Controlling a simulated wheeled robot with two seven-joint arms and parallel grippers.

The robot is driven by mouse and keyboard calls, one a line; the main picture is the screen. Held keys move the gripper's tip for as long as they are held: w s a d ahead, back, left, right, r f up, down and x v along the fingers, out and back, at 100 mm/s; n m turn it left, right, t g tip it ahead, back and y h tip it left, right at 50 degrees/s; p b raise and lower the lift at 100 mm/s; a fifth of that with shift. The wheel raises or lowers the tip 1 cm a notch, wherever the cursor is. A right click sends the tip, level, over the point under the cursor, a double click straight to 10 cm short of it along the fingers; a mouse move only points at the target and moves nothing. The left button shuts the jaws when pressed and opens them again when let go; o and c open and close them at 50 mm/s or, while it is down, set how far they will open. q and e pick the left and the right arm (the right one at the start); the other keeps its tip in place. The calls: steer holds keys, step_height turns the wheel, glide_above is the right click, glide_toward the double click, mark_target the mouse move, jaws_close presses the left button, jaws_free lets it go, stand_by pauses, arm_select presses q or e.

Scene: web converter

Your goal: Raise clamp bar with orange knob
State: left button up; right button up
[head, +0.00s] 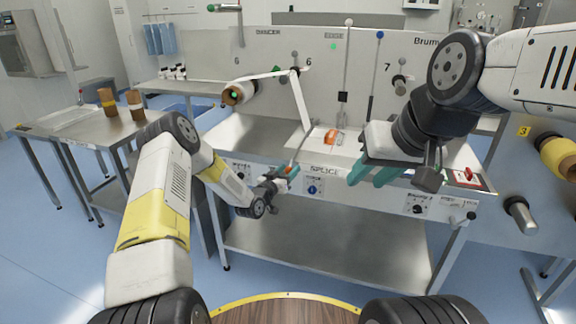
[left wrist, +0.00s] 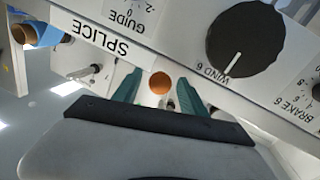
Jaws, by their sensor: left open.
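The orange knob (left wrist: 160,83) shows as a round end between the two green fingers in the left wrist view. In the head view it is a small orange spot (head: 293,170) at the table's front edge, left of the SPLICE label. A thin grey bar (head: 300,149) runs back from it over the table top; it looks like the clamp bar and seems low. My left gripper (left wrist: 159,92) is open, with its fingers on either side of the knob; contact is not visible. In the head view my left gripper (head: 284,174) partly hides the knob. My right gripper (head: 375,174) is open and empty over the table's right front.
An orange object (head: 333,137) lies on the splice table (head: 250,136). A white web strip (head: 300,100) runs down to the table from a roll (head: 238,93). A front panel dial (head: 313,188) is close to my left gripper. Upright levers (head: 346,70) stand behind.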

arm_select(q)
jaws_close()
stand_by(1.4)
